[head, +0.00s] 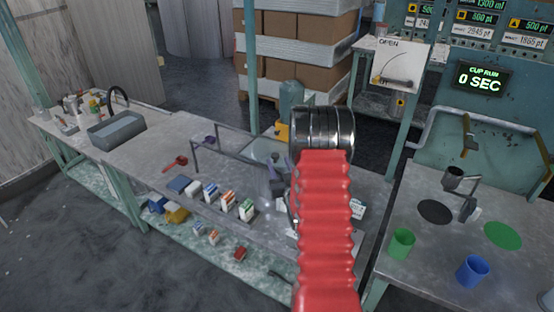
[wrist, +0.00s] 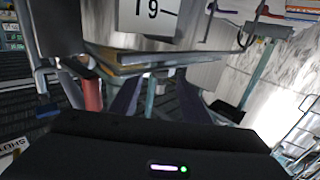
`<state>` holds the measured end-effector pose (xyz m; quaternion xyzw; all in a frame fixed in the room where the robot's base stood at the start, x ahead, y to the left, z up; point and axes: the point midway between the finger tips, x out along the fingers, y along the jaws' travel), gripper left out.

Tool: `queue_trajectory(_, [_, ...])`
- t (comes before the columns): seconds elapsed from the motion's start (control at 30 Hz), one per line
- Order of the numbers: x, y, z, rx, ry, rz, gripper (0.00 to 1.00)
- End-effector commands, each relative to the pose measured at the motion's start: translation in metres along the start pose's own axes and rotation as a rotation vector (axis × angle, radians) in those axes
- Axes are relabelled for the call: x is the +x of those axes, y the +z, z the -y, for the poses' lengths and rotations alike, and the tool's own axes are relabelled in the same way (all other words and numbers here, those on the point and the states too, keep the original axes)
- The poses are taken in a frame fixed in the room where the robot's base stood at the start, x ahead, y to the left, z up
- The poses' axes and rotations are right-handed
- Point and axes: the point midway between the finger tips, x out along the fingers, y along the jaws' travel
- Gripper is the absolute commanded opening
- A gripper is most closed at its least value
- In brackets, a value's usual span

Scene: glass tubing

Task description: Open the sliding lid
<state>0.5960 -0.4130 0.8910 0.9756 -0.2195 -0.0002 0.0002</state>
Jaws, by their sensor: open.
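I cannot pick out the sliding lid with certainty in either view. A white panel marked "OPEN" (head: 399,66) stands at the upper right in the head view, with a curved line and a dark bar on it. My red ribbed arm with its metal collar rises through the middle of the head view and hides part of the bench. My gripper (wrist: 158,98) shows in the wrist view as two dark fingers spread apart, with nothing clearly held between them.
A long grey bench (head: 130,155) carries a grey tray (head: 117,130), a red tool (head: 175,163) and several small boxes. The right table (head: 455,270) holds a green cup (head: 401,244) and a blue cup (head: 473,271). Wrapped cartons (head: 295,45) stand behind. Floor at lower left is clear.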

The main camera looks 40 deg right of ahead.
Motion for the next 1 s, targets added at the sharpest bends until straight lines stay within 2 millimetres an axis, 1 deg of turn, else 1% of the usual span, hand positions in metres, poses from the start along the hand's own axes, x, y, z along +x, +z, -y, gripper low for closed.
queue_trajectory(0.03, [0.008,0.0,0.001,-0.001,-0.002,-0.002,0.43])
queue_trajectory(0.1, [0.017,0.0,0.001,0.0,-0.001,-0.001,0.43])
queue_trajectory(0.2, [0.028,0.0,0.0,0.0,0.0,-0.001,0.43])
queue_trajectory(0.3, [0.035,0.0,0.0,0.0,0.0,0.0,0.43])
queue_trajectory(0.4, [0.038,0.0,0.0,0.001,0.001,-0.001,0.43])
queue_trajectory(0.67, [0.038,0.0,0.0,0.001,0.001,0.0,0.42])
queue_trajectory(1.0, [0.038,0.0,0.0,0.0,0.001,0.0,0.18])
